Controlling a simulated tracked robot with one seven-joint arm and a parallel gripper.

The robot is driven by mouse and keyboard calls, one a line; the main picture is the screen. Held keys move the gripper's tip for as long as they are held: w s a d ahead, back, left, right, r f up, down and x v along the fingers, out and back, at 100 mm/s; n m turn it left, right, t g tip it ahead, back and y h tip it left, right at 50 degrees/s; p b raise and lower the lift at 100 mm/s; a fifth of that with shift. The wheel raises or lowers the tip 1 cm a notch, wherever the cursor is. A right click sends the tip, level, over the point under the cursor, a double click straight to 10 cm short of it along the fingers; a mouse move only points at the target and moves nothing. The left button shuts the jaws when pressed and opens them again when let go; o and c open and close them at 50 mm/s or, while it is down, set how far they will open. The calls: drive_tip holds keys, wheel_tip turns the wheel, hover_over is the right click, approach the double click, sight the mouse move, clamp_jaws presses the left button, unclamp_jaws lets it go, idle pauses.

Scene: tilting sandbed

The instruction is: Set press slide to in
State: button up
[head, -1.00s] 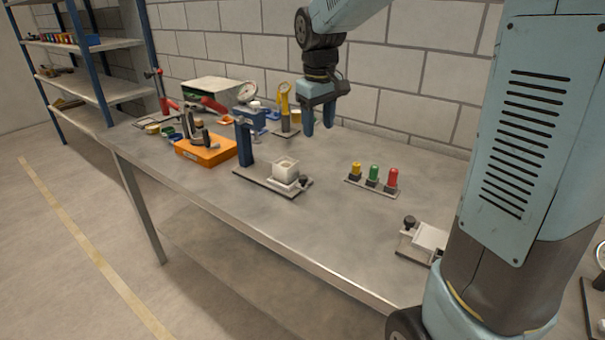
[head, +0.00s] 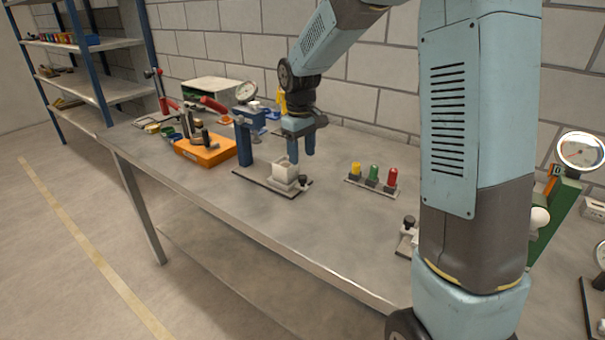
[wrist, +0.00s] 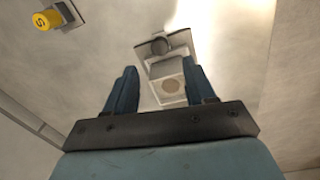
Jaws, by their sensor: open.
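The press has a blue column (head: 245,145) on a dark flat base (head: 258,183) on the bench. Its pale slide (head: 284,184), carrying a white square cup (head: 283,170), sits at the right part of the base, to the right of the column. A dark knob (head: 304,180) is on the slide's near right end. My gripper (head: 301,155) is open and empty, pointing down above and slightly behind the slide. In the wrist view the cup with its round recess (wrist: 172,86) shows between the open fingers (wrist: 160,66), and the knob (wrist: 159,45) lies just beyond the fingertips. Contact cannot be told.
A strip with yellow, green and red buttons (head: 373,174) lies right of the press; the yellow one (wrist: 46,19) shows in the wrist view. A dial gauge (head: 246,92) is behind. Bench space in front is clear.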

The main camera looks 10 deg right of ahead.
sight(303, 176)
wheel_tip(303, 176, down, 8)
drive_tip(key=shift+w+d+r, duration=0.1)
drive_tip(key=shift+r, duration=0.15)
drive_tip(key=shift+c, duration=0.3)
clamp_jaws()
idle(0.4)
